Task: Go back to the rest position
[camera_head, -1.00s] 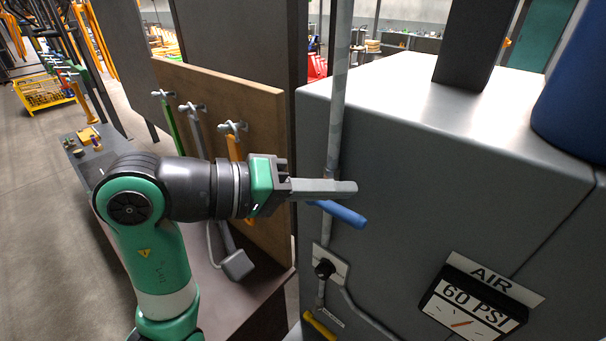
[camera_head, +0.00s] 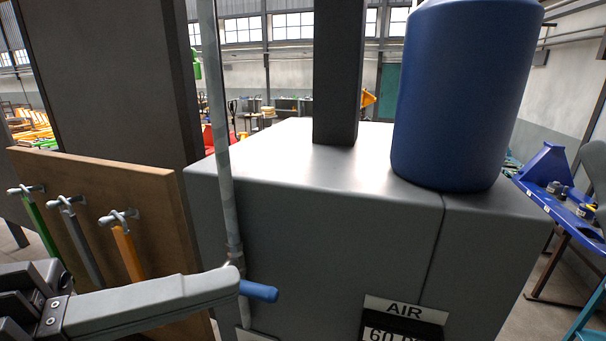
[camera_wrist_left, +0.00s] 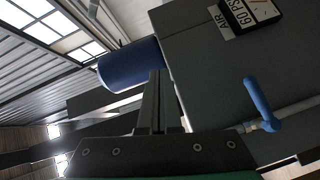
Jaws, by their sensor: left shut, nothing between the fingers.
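My left gripper (camera_head: 222,284) reaches in from the lower left of the head view. Its pale grey fingers are shut together with nothing between them. A blue handle (camera_head: 260,291) sticks out just right of the fingertips, by a vertical grey pipe (camera_head: 222,140) on the grey cabinet's front. In the left wrist view the shut fingers (camera_wrist_left: 158,82) point up the picture. The blue handle (camera_wrist_left: 258,102) stands to their right there, with a visible gap. My right gripper is in neither view.
The grey cabinet (camera_head: 320,220) fills the middle, with a blue tank (camera_head: 465,95) and a dark post (camera_head: 338,70) on top. A wooden board (camera_head: 95,195) with hanging coloured handles stands left. An air gauge (camera_head: 400,328) sits low on the cabinet. A blue bench (camera_head: 555,185) is at right.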

